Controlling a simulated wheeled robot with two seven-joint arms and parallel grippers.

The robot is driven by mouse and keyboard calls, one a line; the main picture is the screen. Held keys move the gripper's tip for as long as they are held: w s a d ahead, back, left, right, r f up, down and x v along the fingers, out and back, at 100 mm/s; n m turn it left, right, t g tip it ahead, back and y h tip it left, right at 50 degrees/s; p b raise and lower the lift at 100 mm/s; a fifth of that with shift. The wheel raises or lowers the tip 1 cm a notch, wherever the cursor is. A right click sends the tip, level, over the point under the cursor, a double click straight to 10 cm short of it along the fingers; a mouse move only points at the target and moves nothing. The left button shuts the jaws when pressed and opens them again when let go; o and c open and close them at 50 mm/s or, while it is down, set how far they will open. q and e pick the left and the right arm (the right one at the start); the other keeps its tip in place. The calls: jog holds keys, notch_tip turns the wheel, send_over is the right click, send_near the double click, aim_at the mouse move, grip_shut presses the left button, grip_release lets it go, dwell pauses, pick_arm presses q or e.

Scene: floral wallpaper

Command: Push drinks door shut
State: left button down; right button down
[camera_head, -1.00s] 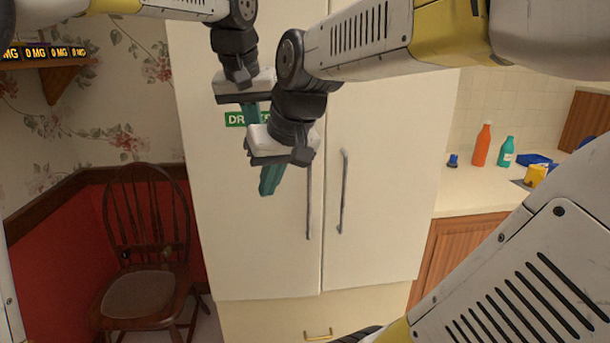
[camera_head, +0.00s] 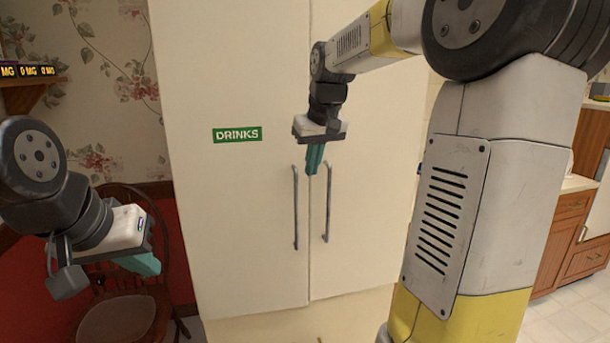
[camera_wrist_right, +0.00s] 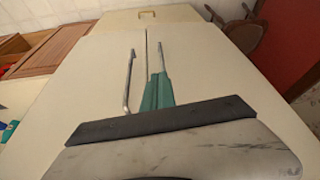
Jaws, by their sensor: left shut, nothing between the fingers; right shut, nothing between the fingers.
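The drinks door (camera_head: 230,220) is the cream left door of a tall fridge, with a green DRINKS label (camera_head: 237,134) and a vertical grey handle (camera_head: 295,207). It looks flush with the right door (camera_head: 365,215), with only a thin seam between them. My right gripper (camera_head: 313,160), with teal fingers shut and empty, is in front of the seam near the handle tops; contact cannot be told. The right wrist view shows its fingers (camera_wrist_right: 158,92) over the doors, near the drinks door handle (camera_wrist_right: 162,58). My left gripper (camera_head: 140,263) is shut and empty, left of the fridge.
A dark wooden chair (camera_head: 118,315) stands left of the fridge, behind my left gripper. A drawer front (camera_head: 290,328) lies below the doors. Wooden cabinets (camera_head: 565,235) and a counter are at the right, partly behind my right arm.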

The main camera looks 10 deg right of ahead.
aim_at(300, 186)
jog(key=shift+w+a+f, duration=0.25)
jog(key=shift+w+f, duration=0.95)
jog(key=shift+f, duration=0.2)
jog(key=shift+w+a+f, duration=0.25)
jog(key=shift+w+f, duration=0.95)
jog(key=shift+f, duration=0.15)
jog(key=shift+w+a+f, duration=0.25)
jog(key=shift+w+f, duration=0.95)
jog(key=shift+f, duration=0.2)
